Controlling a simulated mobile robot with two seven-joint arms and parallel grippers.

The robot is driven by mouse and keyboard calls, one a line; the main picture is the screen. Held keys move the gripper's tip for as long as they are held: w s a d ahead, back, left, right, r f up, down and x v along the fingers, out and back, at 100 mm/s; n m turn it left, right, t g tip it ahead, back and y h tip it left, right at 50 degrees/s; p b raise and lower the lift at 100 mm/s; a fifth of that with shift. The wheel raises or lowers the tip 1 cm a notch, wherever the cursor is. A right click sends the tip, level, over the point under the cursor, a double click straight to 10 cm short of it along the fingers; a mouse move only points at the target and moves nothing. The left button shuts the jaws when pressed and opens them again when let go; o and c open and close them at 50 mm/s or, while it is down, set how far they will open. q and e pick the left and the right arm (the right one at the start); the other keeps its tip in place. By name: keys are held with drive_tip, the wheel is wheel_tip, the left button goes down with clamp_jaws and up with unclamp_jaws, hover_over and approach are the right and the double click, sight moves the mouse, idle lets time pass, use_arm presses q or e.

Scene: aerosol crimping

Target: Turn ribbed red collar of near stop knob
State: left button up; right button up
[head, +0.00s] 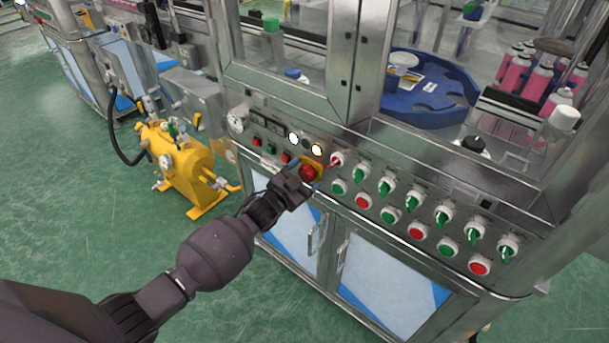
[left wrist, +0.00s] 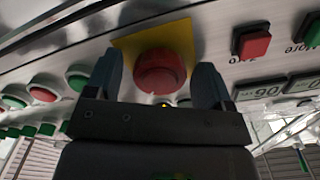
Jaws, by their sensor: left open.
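The near stop knob (head: 308,173) is a round red mushroom button on a yellow square plate, on the machine's sloped front panel. In the left wrist view the red knob (left wrist: 160,72) sits between my two fingers, its ribs not clear at this size. My left gripper (head: 304,180) is at the knob in the head view. In the left wrist view the left gripper (left wrist: 155,80) is open, one finger on each side of the knob. I cannot tell whether the fingers touch its collar. My right gripper is not in view.
Green and red buttons (head: 362,200) and switches line the panel to the right. Square buttons, including a red one (left wrist: 252,42), and displays are close on the other side. Cabinet doors (head: 388,285) are below. A yellow tank (head: 182,165) stands left on the green floor.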

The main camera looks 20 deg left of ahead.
use_arm(q)
drive_tip(key=shift+s+a, duration=0.2)
drive_tip(key=shift+s, duration=0.25)
drive_tip(key=p+v, duration=0.1)
drive_tip(key=v, duration=0.9)
drive_tip(key=shift+p, duration=0.35)
